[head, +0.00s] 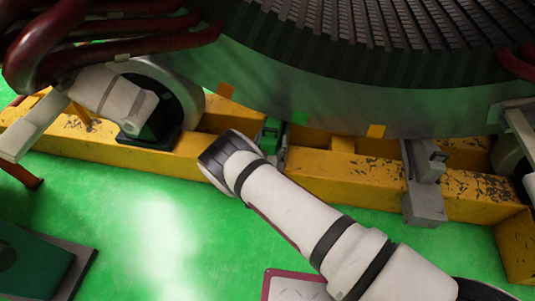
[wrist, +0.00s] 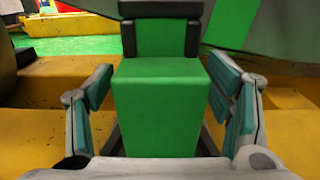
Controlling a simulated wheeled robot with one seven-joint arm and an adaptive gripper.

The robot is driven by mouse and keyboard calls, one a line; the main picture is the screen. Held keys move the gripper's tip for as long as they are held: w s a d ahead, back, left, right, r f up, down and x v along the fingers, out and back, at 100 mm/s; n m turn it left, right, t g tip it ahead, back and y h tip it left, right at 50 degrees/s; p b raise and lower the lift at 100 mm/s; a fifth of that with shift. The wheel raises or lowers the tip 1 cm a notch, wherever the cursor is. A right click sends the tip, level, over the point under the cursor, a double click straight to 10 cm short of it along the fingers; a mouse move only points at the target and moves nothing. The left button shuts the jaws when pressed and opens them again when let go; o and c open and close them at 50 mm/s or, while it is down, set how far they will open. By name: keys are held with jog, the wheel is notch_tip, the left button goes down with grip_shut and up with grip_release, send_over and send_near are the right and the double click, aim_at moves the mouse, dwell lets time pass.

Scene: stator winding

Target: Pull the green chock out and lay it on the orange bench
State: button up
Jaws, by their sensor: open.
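The green chock (wrist: 158,105) fills the middle of the wrist view. Its upper part sits between dark pieces of a holder. My gripper (wrist: 163,85) is open, with one finger on each side of the chock. Gaps show between the finger pads and its near block, so it is not gripped. In the head view a small part of green shows at the holder (head: 272,130), just beyond my wrist; my fingers are hidden there. I cannot pick out the orange bench for certain in either view.
A worn yellow beam (head: 330,172) runs below the large round stator (head: 300,75). A grey bracket (head: 425,185) stands on the beam at right. Dark red hoses (head: 120,35) hang at upper left. Green floor (head: 140,220) is open in front, with a dark green-topped box (head: 35,260) at lower left.

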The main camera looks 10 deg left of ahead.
jog(key=shift+w, duration=0.9)
